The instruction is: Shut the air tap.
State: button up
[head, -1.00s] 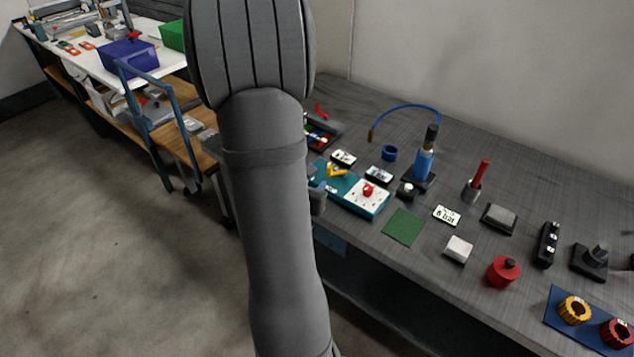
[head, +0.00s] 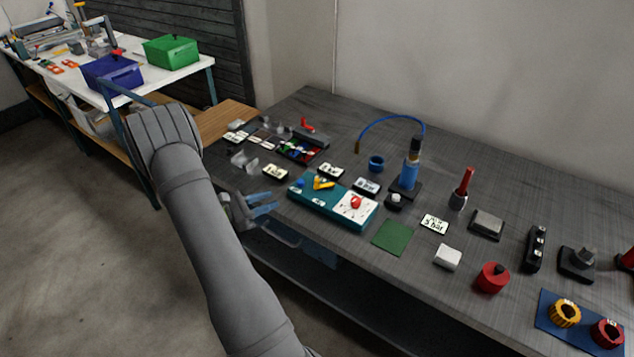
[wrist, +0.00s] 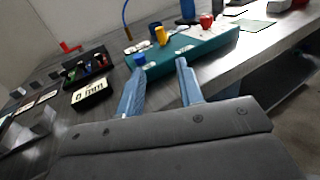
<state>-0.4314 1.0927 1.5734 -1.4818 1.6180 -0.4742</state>
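A teal box (head: 330,209) lies near the front edge of the grey bench. On its top are a small blue knob (head: 300,182), a yellow lever (head: 323,183) and a red knob on a white plate (head: 355,202). I cannot tell for certain which is the air tap. The wrist view also shows the teal box (wrist: 200,52), yellow lever (wrist: 161,36), blue knob (wrist: 140,60) and red knob (wrist: 206,21). My gripper (head: 274,203) is left of the box at the bench's front edge. Its two blue fingers (wrist: 161,66) are apart, empty, pointing towards the box.
A tray of coloured parts (head: 298,151) and a "0 mm" card (wrist: 90,91) lie beyond my gripper. A blue bottle (head: 410,175) with a blue hose (head: 392,119) stands behind the box. A green mat (head: 393,237) lies right of it. The floor left of the bench is open.

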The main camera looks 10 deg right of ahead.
aim_at(317, 180)
jog(key=x, duration=1.6)
jog(key=shift+w+d, duration=0.15)
jog(key=shift+d, duration=0.25)
grip_shut()
